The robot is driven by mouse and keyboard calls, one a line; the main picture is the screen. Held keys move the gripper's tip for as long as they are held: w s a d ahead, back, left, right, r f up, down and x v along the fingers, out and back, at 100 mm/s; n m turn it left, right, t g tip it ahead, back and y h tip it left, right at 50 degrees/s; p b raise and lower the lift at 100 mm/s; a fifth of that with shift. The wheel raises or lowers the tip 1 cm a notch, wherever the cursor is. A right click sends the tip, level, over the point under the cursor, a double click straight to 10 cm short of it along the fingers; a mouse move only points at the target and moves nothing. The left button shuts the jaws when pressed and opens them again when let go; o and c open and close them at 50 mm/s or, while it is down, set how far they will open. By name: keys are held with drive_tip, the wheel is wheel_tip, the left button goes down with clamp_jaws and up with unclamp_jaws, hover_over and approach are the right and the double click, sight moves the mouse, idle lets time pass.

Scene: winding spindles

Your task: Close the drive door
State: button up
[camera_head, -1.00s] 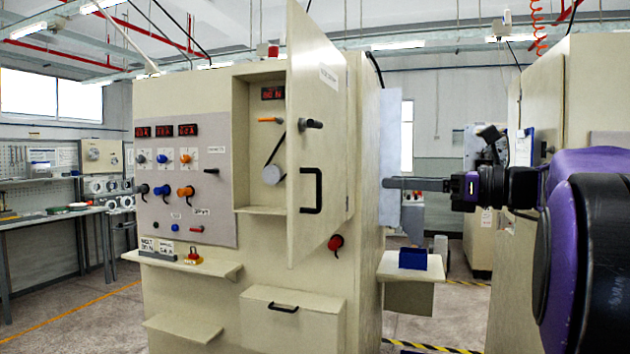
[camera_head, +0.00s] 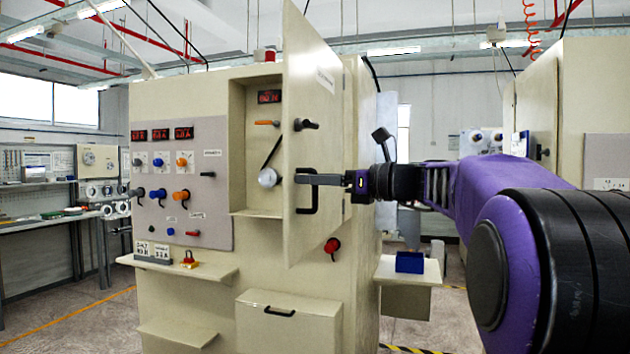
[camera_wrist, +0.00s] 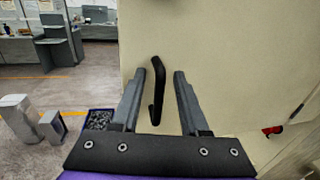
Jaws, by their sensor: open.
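The drive door (camera_head: 318,115) is a tall cream panel standing open on the right side of the machine's drive recess (camera_head: 240,150). Its black bar handle (camera_head: 316,202) is on the lower part of the door face. A black latch knob (camera_head: 305,124) is above it. My gripper (camera_head: 297,179) reaches in from the right in front of the door, with its fingers across the handle's upper part. In the wrist view the handle (camera_wrist: 157,92) stands between the two spread fingers of my gripper (camera_wrist: 160,72). I cannot tell whether they touch it.
The recess holds a belt, a pulley (camera_head: 268,177) and an orange lever. A control panel (camera_head: 180,210) with knobs is to the left. A blue bin (camera_head: 410,262) stands on a side shelf at right.

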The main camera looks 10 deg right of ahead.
drive_tip(key=shift+c, duration=0.2)
clamp_jaws()
idle(1.3)
